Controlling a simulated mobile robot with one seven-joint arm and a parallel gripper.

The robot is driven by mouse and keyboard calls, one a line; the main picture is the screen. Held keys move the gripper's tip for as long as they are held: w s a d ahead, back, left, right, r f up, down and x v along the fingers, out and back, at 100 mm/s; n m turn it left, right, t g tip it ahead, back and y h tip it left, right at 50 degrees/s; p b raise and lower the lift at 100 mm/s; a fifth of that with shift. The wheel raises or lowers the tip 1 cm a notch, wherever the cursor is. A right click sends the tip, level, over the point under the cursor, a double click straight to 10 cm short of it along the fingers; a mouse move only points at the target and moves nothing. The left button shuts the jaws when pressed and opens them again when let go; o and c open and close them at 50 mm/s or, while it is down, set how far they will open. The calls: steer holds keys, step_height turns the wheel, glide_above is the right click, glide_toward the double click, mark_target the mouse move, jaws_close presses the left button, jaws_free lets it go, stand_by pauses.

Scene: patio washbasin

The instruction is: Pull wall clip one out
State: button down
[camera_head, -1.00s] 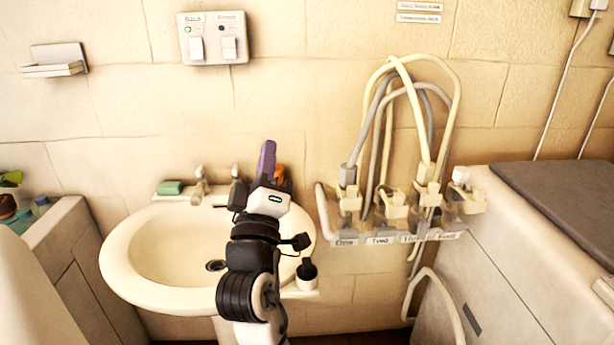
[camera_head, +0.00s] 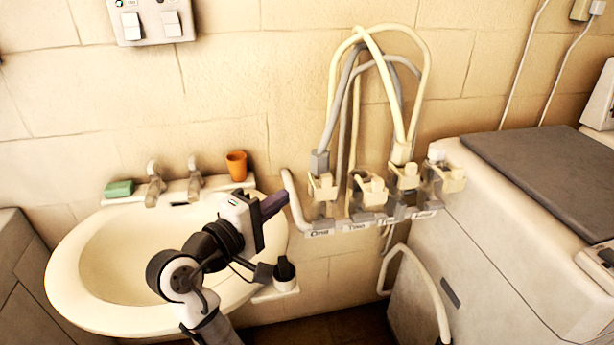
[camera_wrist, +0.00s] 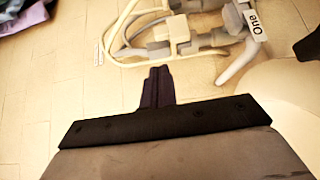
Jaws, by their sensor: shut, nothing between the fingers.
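Wall clip one (camera_head: 321,187) is the leftmost of a row of cream clips on the wall rack, above the label "One" (camera_head: 319,232). A grey hose end stands upright at it. My gripper (camera_head: 274,204) is left of this clip, in front of the wall, apart from it. Its dark purple fingers are closed together and empty. In the wrist view the closed fingers (camera_wrist: 157,86) point toward the clip (camera_wrist: 178,30), which lies just beyond their tips, beside the "One" label (camera_wrist: 256,26).
Other clips with looping hoses (camera_head: 428,75) are to the right. A cream appliance (camera_head: 455,235) stands right of the rack.

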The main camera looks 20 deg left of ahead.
mark_target(323, 169)
steer(key=p+x, duration=0.2)
steer(key=x, duration=0.8)
steer(key=shift+s+p, duration=0.1)
steer(key=shift+p, duration=0.2)
